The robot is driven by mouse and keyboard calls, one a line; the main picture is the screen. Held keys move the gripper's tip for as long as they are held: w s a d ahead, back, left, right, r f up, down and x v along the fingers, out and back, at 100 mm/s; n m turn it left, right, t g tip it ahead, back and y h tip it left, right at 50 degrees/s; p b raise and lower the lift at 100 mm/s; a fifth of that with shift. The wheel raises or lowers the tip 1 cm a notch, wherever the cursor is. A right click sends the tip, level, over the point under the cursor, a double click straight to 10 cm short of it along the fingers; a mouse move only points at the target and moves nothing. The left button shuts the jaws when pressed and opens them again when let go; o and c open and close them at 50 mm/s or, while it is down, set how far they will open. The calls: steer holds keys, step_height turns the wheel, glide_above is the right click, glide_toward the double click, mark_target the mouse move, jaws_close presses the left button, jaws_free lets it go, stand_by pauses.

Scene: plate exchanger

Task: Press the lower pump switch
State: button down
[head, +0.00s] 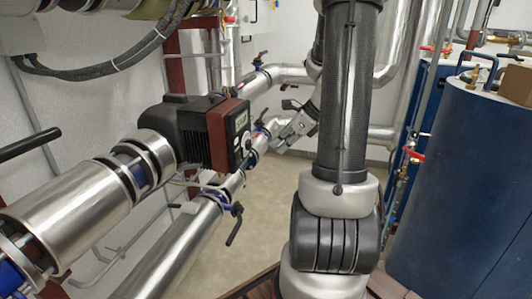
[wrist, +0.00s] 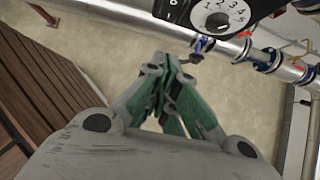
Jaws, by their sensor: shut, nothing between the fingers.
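The pump (head: 205,130) is a red and black unit on a silver pipe, left of centre in the head view. Its dark control face (head: 240,130) is turned right and carries a small display and a round knob. In the wrist view the pump's switch dial (wrist: 217,20), white-rimmed with numbers around it, is at the top edge, partly cut off. My gripper (wrist: 168,62) is shut and empty, its fingertips below and left of the dial and apart from it in the picture. In the head view it is small, right of the control face.
Silver pipes (head: 180,250) with valve handles run below and behind the pump. A blue tank (head: 460,180) stands at the right. A brown slatted surface (wrist: 50,90) is at the left in the wrist view. Bare beige floor (head: 255,225) lies beneath.

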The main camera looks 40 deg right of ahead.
mark_target(240, 157)
steer(key=w+a+r+x, duration=0.1)
steer(key=x, duration=1.1)
steer(key=shift+w+a+r, duration=0.2)
steer(key=shift+w+r, duration=0.15)
steer(key=shift+r, duration=0.1)
steer(key=shift+w+a+f, duration=0.15)
steer(key=shift+w+a, duration=0.05)
steer(key=shift+w, duration=0.05)
